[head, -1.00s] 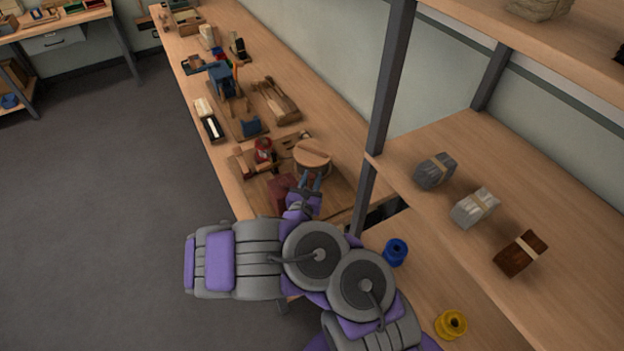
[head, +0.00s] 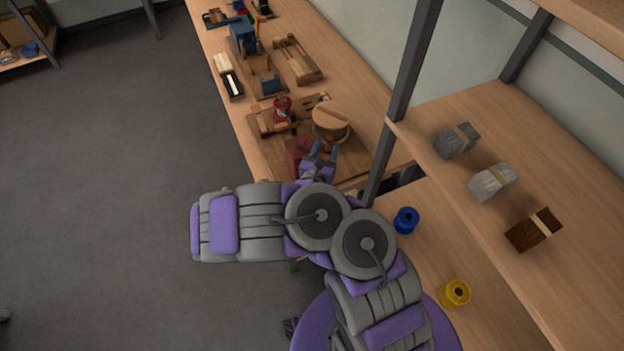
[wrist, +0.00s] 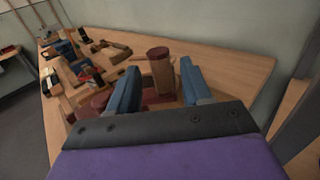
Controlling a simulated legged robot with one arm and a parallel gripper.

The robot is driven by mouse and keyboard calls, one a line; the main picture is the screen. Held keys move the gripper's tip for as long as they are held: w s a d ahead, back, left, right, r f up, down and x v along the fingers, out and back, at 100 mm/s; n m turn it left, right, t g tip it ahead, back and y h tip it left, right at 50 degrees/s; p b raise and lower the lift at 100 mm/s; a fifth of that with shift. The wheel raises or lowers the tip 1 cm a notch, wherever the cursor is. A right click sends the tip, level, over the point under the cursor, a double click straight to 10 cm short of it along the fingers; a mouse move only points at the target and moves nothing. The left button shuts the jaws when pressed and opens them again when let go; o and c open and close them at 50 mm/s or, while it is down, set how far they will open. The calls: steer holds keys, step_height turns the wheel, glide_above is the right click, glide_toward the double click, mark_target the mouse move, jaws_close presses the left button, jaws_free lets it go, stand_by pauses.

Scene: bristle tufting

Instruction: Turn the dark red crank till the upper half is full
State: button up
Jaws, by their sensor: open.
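A round, drum-like wooden piece (head: 331,120) stands on a wooden board on the bench. A dark red knob (head: 329,143), which looks like the crank's grip, shows at its near side. In the wrist view a dark red upright knob (wrist: 158,53) rises in front of the wooden piece, between my fingers in the picture. My gripper (head: 322,152) is open, its blue fingers pointing at the knob; the wrist view shows the open fingers too (wrist: 158,82). I cannot tell whether they touch it. The upper half to be filled cannot be made out.
A dark red block (head: 298,150) lies left of my gripper. A red device (head: 282,106) and several wooden fixtures stand farther along the bench. A grey shelf post (head: 405,90) rises close on the right. Blue (head: 406,220) and yellow (head: 455,293) spools sit on the lower shelf.

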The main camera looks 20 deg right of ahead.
steer(key=p+v, duration=0.3)
steer(key=v, duration=1.1)
steer(key=shift+s+a, duration=0.2)
steer(key=shift+s, duration=0.05)
stand_by(0.8)
steer(key=s+d+r+m+g+h, duration=0.35)
steer(key=d+r+m+g, duration=0.25)
steer(key=r+m, duration=0.2)
steer(key=s+d+r+m+g+h, duration=0.2)
steer(key=d+r+m+g+h, duration=0.2)
steer(key=d+r+m+g, duration=0.3)
steer(key=s+d+r+m+g+y+b, duration=0.1)
steer(key=s+d+r+m+g+y, duration=0.15)
steer(key=s+m+g+y, duration=0.55)
steer(key=s+a+r+m+t+y+b, duration=0.1)
steer(key=s+a+r+m+t+y, duration=0.1)
steer(key=s+a+y, duration=0.3)
steer(key=s+a+r+m+t+y, duration=0.2)
steer(key=s+a+r+m+y, duration=0.1)
steer(key=s+a, duration=0.5)
steer(key=shift+a+m+t+y+b, duration=0.35)
steer(key=shift+a+m+y, duration=0.15)
steer(key=shift+a+y, duration=0.45)
